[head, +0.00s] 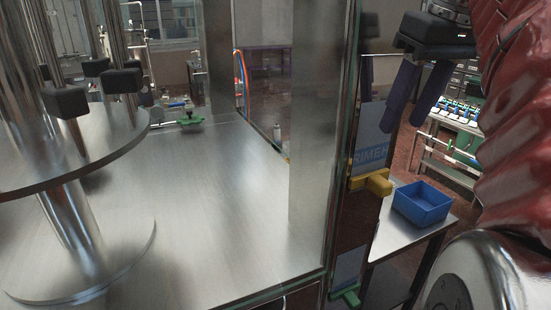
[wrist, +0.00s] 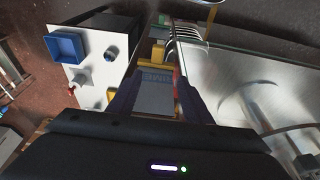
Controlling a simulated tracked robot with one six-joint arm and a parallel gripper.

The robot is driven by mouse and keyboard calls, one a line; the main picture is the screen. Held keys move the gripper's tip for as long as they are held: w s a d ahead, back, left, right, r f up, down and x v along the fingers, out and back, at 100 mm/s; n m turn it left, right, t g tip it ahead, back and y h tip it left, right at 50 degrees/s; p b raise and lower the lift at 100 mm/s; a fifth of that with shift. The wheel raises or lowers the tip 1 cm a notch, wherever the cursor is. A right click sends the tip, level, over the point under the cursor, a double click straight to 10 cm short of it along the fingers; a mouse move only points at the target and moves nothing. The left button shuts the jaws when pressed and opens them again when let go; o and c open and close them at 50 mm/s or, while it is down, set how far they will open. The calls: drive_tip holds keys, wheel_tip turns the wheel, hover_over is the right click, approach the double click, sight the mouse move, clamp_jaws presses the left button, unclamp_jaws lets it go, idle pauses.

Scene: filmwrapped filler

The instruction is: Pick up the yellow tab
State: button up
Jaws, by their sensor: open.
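The yellow tab (head: 375,182) sticks out from the narrow front panel of the glass-walled machine, just below a blue lettered label (head: 371,154). In the wrist view a yellow piece (wrist: 157,55) shows just beyond the upside-down label (wrist: 155,80); it looks like the same tab. My gripper (head: 403,126) is open and empty, its two dark fingers pointing down, above and to the right of the tab in the head view. In the wrist view the gripper (wrist: 158,75) has its fingers on either side of the label, with the yellow piece ahead of the tips. No contact with the tab shows.
A glass and steel upright (head: 335,150) stands left of the tab. A green tab (head: 347,295) sits lower on the panel. A blue bin (head: 422,203) rests on a side table at the right. A steel worktop (head: 220,220) with a round steel turret lies left.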

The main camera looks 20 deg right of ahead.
drive_tip(key=shift+s, duration=0.1)
idle(0.3)
hover_over(379, 178)
drive_tip(key=s, duration=0.2)
drive_tip(key=f, duration=0.8)
drive_tip(key=shift+a+f, duration=0.1)
drive_tip(key=shift+a, duration=0.2)
drive_tip(key=shift+w, duration=0.1)
drive_tip(key=shift+d+x, duration=0.15)
drive_tip(key=shift+x, duration=1.15)
drive_tip(key=shift+d+x, duration=0.15)
drive_tip(key=shift+x, duration=1.15)
drive_tip(key=shift+c, duration=0.3)
clamp_jaws()
